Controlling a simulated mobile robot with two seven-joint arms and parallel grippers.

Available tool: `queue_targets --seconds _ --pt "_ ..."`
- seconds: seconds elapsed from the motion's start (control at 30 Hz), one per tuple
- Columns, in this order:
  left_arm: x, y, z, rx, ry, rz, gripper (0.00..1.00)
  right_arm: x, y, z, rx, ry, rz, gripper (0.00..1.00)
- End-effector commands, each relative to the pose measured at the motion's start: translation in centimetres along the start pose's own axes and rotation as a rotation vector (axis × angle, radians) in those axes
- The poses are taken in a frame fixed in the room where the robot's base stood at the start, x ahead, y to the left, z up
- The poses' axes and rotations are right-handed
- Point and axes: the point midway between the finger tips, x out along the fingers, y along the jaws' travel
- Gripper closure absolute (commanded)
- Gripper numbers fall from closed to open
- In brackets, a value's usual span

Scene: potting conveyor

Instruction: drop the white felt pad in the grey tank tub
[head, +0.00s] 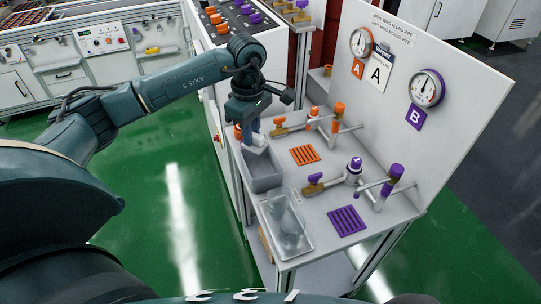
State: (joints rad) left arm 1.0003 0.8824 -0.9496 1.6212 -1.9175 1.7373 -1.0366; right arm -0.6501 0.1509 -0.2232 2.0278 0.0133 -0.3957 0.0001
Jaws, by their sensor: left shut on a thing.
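My left gripper (254,134) points down at the back left part of the bench. It is shut on the white felt pad (258,147), which shows as a small pale piece below the fingers. The grey tank tub (266,184) stands on the bench directly under the pad, at the left edge. The pad appears over the tub's back part; I cannot tell whether it is above the rim or inside it. The tub's inner floor is partly hidden. My right gripper is out of view.
A clear tray (303,247) with glassy things stands in front of the tub. Orange (305,154) and purple (347,220) grates and valve taps (313,187) lie to the right. An upright panel with gauges (426,89) bounds the bench's back right.

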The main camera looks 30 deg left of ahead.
Motion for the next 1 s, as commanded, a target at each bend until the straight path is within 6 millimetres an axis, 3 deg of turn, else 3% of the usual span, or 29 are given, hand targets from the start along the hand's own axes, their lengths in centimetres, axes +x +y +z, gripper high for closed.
queue_targets --seconds 0.1,0.23,0.47,0.73,1.0 --pt "-1.4 0.6 -0.7 -0.107 0.0 0.0 1.0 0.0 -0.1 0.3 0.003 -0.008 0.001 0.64" --pt "-1.5 0.7 -0.9 -0.145 0.0 -0.002 1.0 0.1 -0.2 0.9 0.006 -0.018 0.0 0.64" --pt "0.6 0.7 -0.9 -0.145 0.001 -0.003 1.0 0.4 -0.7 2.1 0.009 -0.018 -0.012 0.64" --pt "3.7 0.6 -0.9 -0.143 0.0 -0.003 1.0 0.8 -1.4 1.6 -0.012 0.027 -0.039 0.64" --pt "4.3 0.7 -0.9 -0.142 0.001 -0.001 1.0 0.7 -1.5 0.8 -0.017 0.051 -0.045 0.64"
